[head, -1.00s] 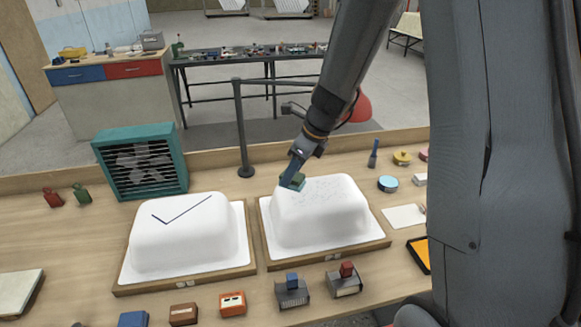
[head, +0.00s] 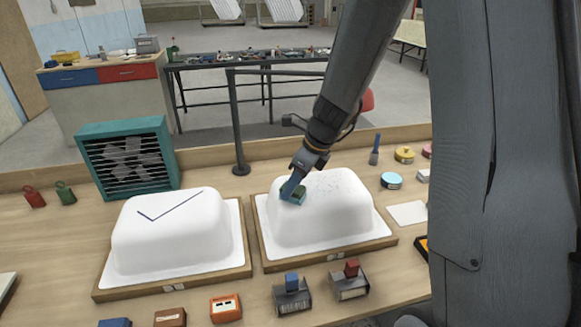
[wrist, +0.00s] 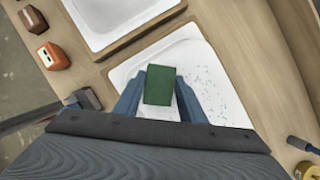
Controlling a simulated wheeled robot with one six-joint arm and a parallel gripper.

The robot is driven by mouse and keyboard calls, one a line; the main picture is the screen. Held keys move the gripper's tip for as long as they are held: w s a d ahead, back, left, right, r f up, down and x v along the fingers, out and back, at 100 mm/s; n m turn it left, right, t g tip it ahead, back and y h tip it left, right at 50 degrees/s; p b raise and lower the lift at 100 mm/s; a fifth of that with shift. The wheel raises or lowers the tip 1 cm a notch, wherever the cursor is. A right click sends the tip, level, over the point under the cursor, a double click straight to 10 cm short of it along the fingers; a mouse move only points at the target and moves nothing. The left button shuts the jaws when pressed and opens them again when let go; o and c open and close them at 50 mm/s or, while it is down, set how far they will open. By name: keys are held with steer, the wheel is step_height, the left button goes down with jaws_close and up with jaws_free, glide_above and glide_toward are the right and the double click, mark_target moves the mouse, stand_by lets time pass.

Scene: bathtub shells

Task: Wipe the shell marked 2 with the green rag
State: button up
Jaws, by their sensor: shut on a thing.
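Two white upturned shells stand on wooden bases. The right shell (head: 330,215) has small dark specks over its top; it also fills the middle of the wrist view (wrist: 190,52). The left shell (head: 170,240) has a dark tick-shaped line on top. Each base has a small label on its front edge, too small to read. My gripper (head: 292,190) is shut on the green rag (wrist: 159,85), a folded block between the blue fingers. The rag is at the left part of the right shell's top, seemingly touching it. In the wrist view, specks lie to the right of the rag.
A teal fan box (head: 127,155) stands behind the left shell. Stamp-like blocks (head: 291,292) and an orange box (head: 225,308) lie along the front. Round tins (head: 391,180) and a white card (head: 408,213) lie to the right. A dark post (head: 237,125) rises behind.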

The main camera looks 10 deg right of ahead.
mark_target(305, 186)
steer(key=shift+d+f, duration=0.2)
steer(key=shift+d, duration=0.35)
steer(key=shift+d+b, duration=0.6)
steer(key=shift+d, duration=0.55)
steer(key=shift+f+b, duration=0.1)
steer(key=shift+b, duration=0.3)
steer(key=shift+s+a+r+p, duration=0.1)
steer(key=shift+a+r+p, duration=0.1)
steer(key=shift+a+p, duration=0.85)
steer(key=shift+a, duration=0.9)
steer(key=shift+a+r+p, duration=0.15)
steer(key=shift+p, duration=0.2)
steer(key=shift+r+p, duration=0.45)
steer(key=shift+r, duration=0.45)
steer(key=shift+s+r+p, duration=0.1)
steer(key=shift+r+p, duration=0.25)
step_height(305, 186, up, 5)
steer(key=p, duration=0.6)
steer(key=shift+r, duration=0.15)
